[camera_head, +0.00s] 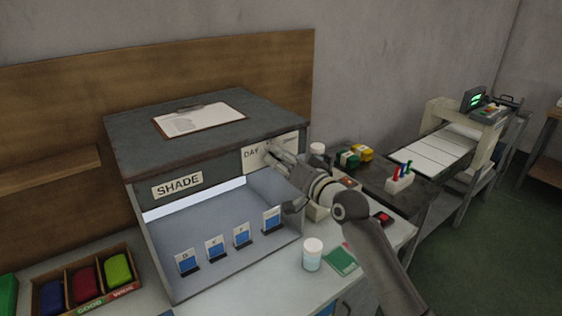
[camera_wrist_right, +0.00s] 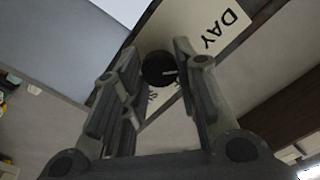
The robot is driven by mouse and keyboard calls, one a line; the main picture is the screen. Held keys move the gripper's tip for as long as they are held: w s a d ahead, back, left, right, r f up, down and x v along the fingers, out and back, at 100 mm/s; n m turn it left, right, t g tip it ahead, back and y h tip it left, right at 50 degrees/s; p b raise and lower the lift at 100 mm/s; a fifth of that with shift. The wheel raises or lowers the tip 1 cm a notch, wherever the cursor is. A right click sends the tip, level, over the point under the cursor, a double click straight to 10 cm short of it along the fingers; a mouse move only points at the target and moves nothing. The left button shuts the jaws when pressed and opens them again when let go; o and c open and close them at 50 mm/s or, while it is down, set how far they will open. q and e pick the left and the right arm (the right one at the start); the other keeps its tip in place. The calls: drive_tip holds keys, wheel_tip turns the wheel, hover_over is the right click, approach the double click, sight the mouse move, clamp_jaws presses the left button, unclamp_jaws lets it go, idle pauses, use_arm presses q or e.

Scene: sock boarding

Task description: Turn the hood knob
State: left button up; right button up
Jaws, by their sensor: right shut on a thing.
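The hood knob (camera_wrist_right: 158,69) is round and black with a pale pointer mark. It sits on a white plate lettered DAY on the front of the grey hood (camera_head: 130,140). In the right wrist view it lies between the fingertips of my right gripper (camera_wrist_right: 157,62). My right gripper (camera_head: 273,154) reaches the plate (camera_head: 250,162) from the right in the head view and is shut on the knob. There the fingers mostly hide the knob. The plate's other lettering is partly covered. My left gripper is not in view.
A clipboard (camera_head: 199,119) lies on the hood. Several blue sample cards (camera_head: 215,249) stand inside it. A white-lidded jar (camera_head: 312,254) and a green card (camera_head: 341,260) lie on the counter below my right arm. A wooden tray (camera_head: 125,247) of coloured bundles sits at left.

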idle(0.3)
drive_tip(key=o, duration=1.1)
drive_tip(key=shift+c, duration=0.2)
drive_tip(key=v, duration=1.2)
drive_tip(key=shift+f, duration=0.1)
